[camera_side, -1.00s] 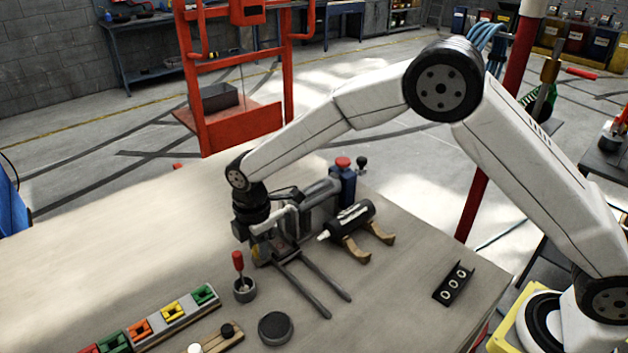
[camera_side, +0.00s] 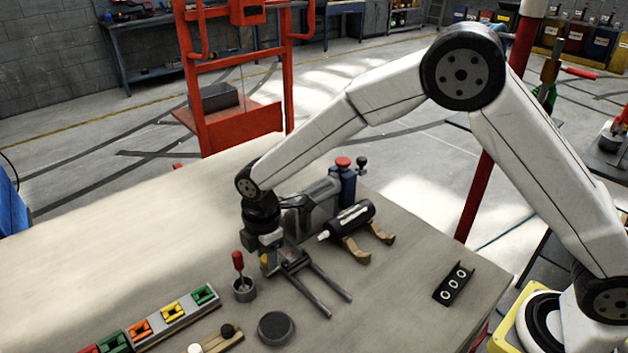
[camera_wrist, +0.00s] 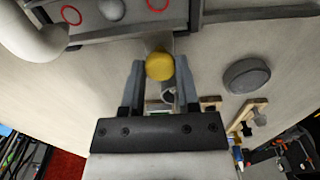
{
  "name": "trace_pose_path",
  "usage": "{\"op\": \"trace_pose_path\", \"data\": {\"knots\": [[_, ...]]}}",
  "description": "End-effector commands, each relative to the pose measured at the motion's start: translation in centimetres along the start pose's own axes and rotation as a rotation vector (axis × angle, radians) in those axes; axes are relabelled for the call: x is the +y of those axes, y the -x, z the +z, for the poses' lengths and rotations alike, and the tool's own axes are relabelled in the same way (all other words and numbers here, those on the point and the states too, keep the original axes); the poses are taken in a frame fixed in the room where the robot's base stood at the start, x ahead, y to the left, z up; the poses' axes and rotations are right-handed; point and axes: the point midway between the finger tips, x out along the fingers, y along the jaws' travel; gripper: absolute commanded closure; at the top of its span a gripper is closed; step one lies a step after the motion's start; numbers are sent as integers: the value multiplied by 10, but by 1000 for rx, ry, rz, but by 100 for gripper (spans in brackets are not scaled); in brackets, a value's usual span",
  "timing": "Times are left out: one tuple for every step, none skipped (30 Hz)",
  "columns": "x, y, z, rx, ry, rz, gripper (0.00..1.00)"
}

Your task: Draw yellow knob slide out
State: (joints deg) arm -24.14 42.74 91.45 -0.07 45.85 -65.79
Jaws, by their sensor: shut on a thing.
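The yellow knob (camera_wrist: 160,66) sits between the two fingers of my gripper (camera_wrist: 160,77) in the wrist view, and the fingers are shut on it. In the side view my gripper (camera_side: 268,266) is low at the left end of two dark parallel rails (camera_side: 320,277). The knob (camera_side: 266,260) is partly hidden there by the gripper. A flat dark slide piece (camera_side: 293,258) shows between the rails beside the gripper. The grey housing (camera_side: 318,206) stands behind, partly covered by my wrist.
A cup with a red-handled tool (camera_side: 240,285) stands close left of my gripper. A dark round disc (camera_side: 276,328) lies in front. Coloured blocks (camera_side: 172,310) line the front left.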

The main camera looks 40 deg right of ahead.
Motion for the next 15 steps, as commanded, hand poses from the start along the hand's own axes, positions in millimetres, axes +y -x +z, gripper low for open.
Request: {"op": "trace_pose_path", "data": {"knots": [[-6, 2, -2, 2, 2, 2, 100], [-9, 2, -1, 2, 2, 2, 100], [-14, 2, -1, 2, 2, 2, 100], [-17, 2, -1, 2, 2, 2, 100], [-20, 2, -1, 2, 1, 2, 100], [-25, 2, -1, 2, 1, 2, 100], [-29, 2, -2, 3, 1, 2, 100], [-33, 2, -2, 3, 2, 2, 100], [-37, 2, -2, 3, 2, 2, 100], [-41, 2, -2, 2, 2, 1, 100], [-44, 2, -2, 3, 3, 2, 100], [-50, 2, -2, 3, 2, 2, 100], [-53, 2, -2, 3, 2, 2, 100], [-57, 1, -2, 3, 2, 1, 100], [-62, 2, -2, 3, 2, 2, 100]]}}
